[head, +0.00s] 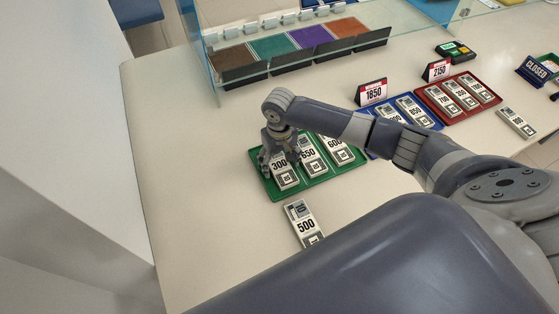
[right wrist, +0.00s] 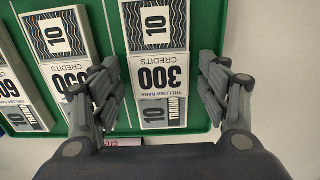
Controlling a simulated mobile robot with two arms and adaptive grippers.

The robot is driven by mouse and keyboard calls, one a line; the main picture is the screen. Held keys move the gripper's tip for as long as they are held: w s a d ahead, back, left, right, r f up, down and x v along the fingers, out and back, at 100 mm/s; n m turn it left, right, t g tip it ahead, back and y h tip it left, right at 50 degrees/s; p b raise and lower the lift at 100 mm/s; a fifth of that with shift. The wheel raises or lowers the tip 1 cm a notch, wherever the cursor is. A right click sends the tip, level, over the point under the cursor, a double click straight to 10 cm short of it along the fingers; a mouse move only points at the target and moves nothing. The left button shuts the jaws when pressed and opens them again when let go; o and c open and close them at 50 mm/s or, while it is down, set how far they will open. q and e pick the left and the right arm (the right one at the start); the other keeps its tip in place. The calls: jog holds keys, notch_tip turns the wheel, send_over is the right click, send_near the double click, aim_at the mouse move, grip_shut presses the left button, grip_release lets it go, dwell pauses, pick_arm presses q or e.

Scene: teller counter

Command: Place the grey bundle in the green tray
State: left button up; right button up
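The green tray (head: 322,177) lies on the counter and holds three banknote bundles in a row. The grey-and-white 300 bundle (head: 285,178) is in its left place, the 650 bundle (head: 312,158) in the middle, the 600 bundle (head: 340,150) at the right. My right gripper (head: 280,158) is over the 300 bundle. In the right wrist view its fingers (right wrist: 162,92) stand open, one on each side of the 300 bundle (right wrist: 158,72), with small gaps beside it. The green tray's rim (right wrist: 207,20) shows there too. My left gripper is not in view.
A 500 bundle (head: 304,222) lies on the counter in front of the green tray. A blue tray (head: 433,122) and a red tray (head: 449,117) with bundles stand to the right. Glass (head: 212,80) and coloured compartments (head: 290,47) are behind. The counter left of the green tray is clear.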

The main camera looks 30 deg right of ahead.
aim_at(280, 165)
notch_tip(280, 165, up, 12)
jog(key=shift+r+b, duration=0.15)
jog(key=shift+b, duration=0.25)
dwell(0.3)
dwell(0.4)
